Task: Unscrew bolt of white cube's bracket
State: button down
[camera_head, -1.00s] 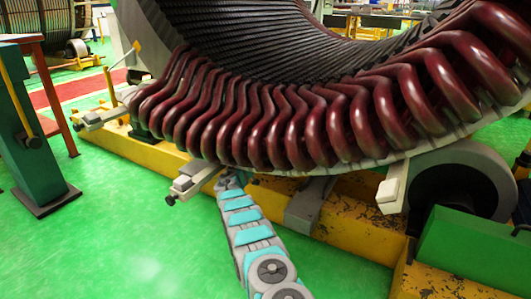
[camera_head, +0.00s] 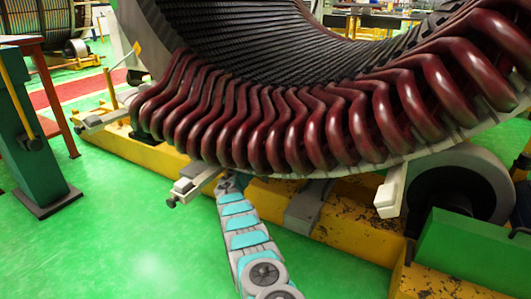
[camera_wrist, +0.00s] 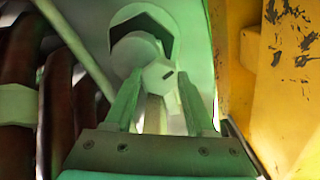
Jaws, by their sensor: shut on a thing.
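A white cube (camera_head: 183,186) sits on a pale bracket (camera_head: 204,178) that juts out under the lower edge of the stator. My gripper (camera_head: 232,180) is low beneath the stator, just right of this bracket; its fingers are hard to make out there. In the wrist view my gripper (camera_wrist: 158,85) has its two fingers on either side of a pale hexagonal bolt head (camera_wrist: 160,76) and is shut on it. A rounded pale part (camera_wrist: 137,50) lies behind the bolt, in front of a dark opening. The bolt's shank is hidden.
Dark red coil ends (camera_head: 300,130) hang close above my arm. The yellow base beam (camera_head: 350,213) runs beside and behind my gripper. Another white block (camera_head: 386,196) on a bracket stands to the right. Green floor (camera_head: 130,240) is clear at the left front.

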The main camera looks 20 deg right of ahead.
jog(key=n, duration=1.2)
jog(key=shift+a+r+n+p, duration=0.1)
jog(key=shift+n+p, duration=0.3)
jog(key=shift+w, duration=0.1)
jog(key=shift+c, duration=1.2)
grip_release()
jog(key=p+v, duration=0.2)
jog(key=v, duration=0.5)
jog(key=shift+s+a, duration=0.3)
